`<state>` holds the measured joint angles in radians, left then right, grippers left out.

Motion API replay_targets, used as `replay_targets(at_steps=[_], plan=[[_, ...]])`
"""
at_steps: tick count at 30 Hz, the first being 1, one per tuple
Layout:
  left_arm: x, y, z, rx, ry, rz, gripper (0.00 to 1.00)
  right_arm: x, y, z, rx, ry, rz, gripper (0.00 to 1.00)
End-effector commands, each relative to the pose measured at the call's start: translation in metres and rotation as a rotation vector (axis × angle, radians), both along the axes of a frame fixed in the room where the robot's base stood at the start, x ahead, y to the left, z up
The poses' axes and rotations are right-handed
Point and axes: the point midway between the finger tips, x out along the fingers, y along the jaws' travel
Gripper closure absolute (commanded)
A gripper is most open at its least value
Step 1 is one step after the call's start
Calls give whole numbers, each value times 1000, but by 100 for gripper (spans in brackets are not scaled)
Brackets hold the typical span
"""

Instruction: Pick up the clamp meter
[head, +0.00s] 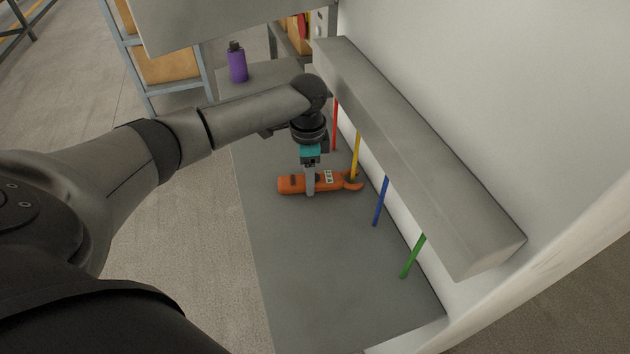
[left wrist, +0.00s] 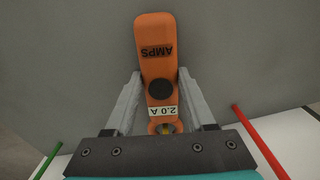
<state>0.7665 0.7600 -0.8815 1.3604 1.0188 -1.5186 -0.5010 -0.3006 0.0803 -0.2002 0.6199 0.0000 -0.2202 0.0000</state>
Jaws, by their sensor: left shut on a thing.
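The orange clamp meter (head: 290,184) lies across the grey surface in the head view, its hooked jaw end at the right around or beside the yellow rod. My left gripper (head: 310,190) comes down on it from above, with its fingers around the middle of the body. In the left wrist view the clamp meter (left wrist: 157,35) shows an "AMPS" label, a dark round dial and a "2.0 A" label. The fingers of the left gripper (left wrist: 158,100) stand on both sides of it, shut on it. The jaw end is partly hidden by the gripper there. My right gripper is not in view.
Red (head: 335,125), yellow (head: 355,155), blue (head: 380,202) and green (head: 412,257) rods run from under a long grey box (head: 420,160) on the white wall. A purple bottle (head: 238,65) stands farther back. The grey surface (head: 310,270) is clear toward the front.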

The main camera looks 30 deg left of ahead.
Motion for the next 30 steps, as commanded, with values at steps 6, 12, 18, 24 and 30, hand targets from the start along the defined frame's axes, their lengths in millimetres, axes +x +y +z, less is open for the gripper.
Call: replay_targets(at_steps=[6,12,18,24,30], plan=[[0,0,0,0,0,0,78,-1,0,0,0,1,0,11],[0,0,0,0,0,0,100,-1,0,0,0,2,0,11],[0,0,1,0,-1,0,100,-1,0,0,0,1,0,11],[0,0,2,0,-1,0,100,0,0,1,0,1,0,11],[-2,3,15,-2,-1,0,100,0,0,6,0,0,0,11]])
